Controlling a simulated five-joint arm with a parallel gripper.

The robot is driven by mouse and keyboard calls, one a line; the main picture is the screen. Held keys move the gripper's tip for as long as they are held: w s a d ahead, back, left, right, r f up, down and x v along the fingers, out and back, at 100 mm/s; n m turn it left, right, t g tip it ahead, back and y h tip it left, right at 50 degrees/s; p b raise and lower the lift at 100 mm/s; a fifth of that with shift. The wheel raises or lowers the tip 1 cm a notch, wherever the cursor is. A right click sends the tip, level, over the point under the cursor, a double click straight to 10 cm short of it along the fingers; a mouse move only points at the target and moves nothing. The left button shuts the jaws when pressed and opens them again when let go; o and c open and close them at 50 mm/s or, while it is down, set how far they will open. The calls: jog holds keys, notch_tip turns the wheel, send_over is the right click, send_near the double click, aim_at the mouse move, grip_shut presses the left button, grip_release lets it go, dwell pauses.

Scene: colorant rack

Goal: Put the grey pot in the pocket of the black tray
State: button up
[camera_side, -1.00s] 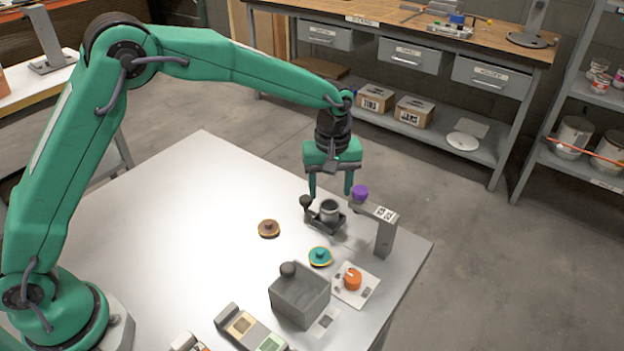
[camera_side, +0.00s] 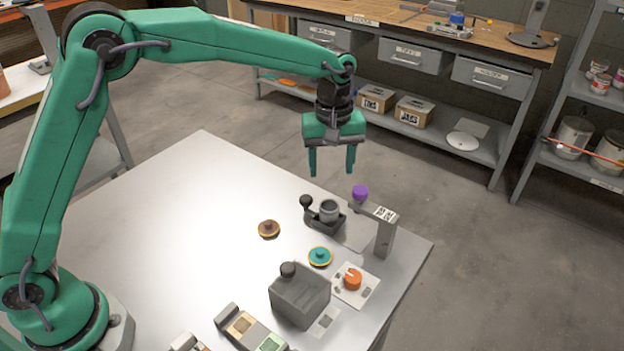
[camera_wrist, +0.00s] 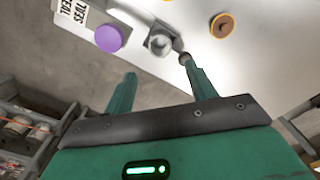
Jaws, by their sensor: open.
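The grey pot (camera_side: 329,210) stands upright in the pocket of the black tray (camera_side: 324,226), near the table's far right corner. The tray has a round black knob on its left side. In the wrist view the pot (camera_wrist: 160,43) shows from above, beyond the fingertips. My gripper (camera_side: 332,174) is open and empty, raised well above the pot and apart from it. In the wrist view its two fingers (camera_wrist: 163,74) are spread with nothing between them.
A grey post with a purple knob (camera_side: 360,193) stands close right of the tray. A brown disc (camera_side: 268,229), a teal-knobbed disc (camera_side: 320,256), a grey block (camera_side: 300,296) and an orange knob on a plate (camera_side: 353,279) lie nearer. The table's left part is clear.

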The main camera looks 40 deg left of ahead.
jog(key=s+a+r+m+t, duration=0.3)
jog(key=s+a+r+m, duration=0.1)
jog(key=s+a+r, duration=0.7)
jog(key=s+a+f+m+t, duration=0.1)
jog(key=s+a+m, duration=0.4)
jog(key=s, duration=1.2)
jog(key=shift+a+f+t, duration=0.15)
jog(key=shift+a+t, duration=0.6)
jog(key=shift+t, duration=0.05)
